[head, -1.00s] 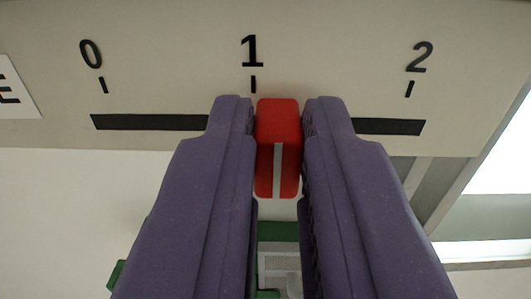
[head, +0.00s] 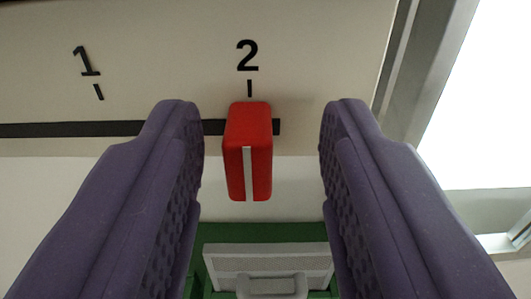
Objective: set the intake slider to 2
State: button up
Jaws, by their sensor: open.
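The red intake slider knob (head: 248,152), with a white line down its front, stands in the head view under the "2" mark (head: 248,58). Its white line is about in line with the tick below the 2. The dark slot (head: 80,129) runs left from the knob, and a short end of it shows to the right. My gripper (head: 262,125) is open, with one purple finger on each side of the knob. There is a clear gap between the knob and each finger, wider on the right.
The "1" mark (head: 86,62) is on the beige panel (head: 170,60) to the left. The panel ends at a grey frame (head: 400,75) on the right, beside a bright area. Below is a green thing with a grey handled front (head: 268,262).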

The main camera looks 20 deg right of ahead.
jog(key=b+v, duration=0.1)
jog(key=v, duration=0.6)
jog(key=shift+s, duration=0.45)
jog(key=shift+w+b, duration=0.1)
jog(key=shift+b, duration=0.2)
jog(key=w+a+r+b, duration=0.1)
jog(key=w+a+b, duration=0.4)
jog(key=a+b, duration=0.85)
jog(key=s+a+r+n+g+y+b, duration=0.2)
jog(key=s+a+y+b, duration=0.3)
jog(key=s+a+b, duration=0.4)
jog(key=a+r+n+b, duration=0.1)
jog(key=a+b, duration=0.1)
jog(key=b, duration=0.3)
jog(key=shift+s+a+r, duration=0.2)
jog(key=shift+a+r, duration=0.05)
